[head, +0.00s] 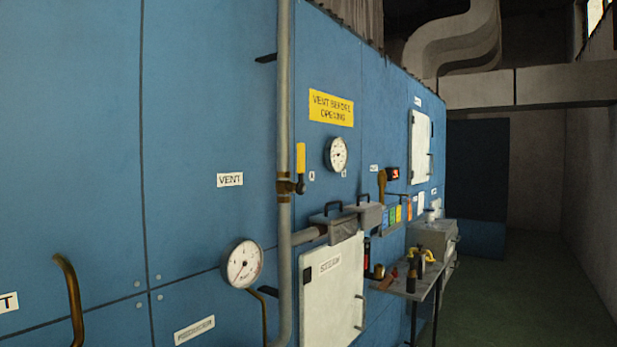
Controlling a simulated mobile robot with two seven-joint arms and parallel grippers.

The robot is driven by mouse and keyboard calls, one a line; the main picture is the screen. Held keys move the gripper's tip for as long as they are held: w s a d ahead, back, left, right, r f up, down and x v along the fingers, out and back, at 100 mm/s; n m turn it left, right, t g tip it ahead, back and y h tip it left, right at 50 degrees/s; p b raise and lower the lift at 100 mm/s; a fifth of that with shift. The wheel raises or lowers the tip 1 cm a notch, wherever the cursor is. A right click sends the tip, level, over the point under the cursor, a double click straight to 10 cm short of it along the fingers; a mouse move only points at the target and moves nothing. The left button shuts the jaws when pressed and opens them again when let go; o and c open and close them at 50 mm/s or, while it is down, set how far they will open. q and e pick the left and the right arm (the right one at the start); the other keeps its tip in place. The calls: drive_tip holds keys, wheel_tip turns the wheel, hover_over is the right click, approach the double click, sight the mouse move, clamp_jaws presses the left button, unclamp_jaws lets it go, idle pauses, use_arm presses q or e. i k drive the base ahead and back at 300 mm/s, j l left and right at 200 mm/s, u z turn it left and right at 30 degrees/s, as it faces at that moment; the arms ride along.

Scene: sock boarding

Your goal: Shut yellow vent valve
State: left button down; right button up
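The yellow vent valve handle (301,158) stands upright, in line with the grey vertical pipe (285,120). Its brass valve body (285,187) sits on that pipe. A white VENT label (230,180) is to the left of the valve on the blue panel. A yellow sign (331,107) reading VENT BEFORE OPENING is above and to the right. Neither of my grippers shows in the head view.
A round gauge (242,264) sits below the valve, and another gauge (338,154) to its right. A white door (331,290) is at lower right. A shelf (418,282) with small items juts out. Green floor (530,300) is clear at right.

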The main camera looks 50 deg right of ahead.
sight(300, 187)
drive_tip(key=z, duration=1.45)
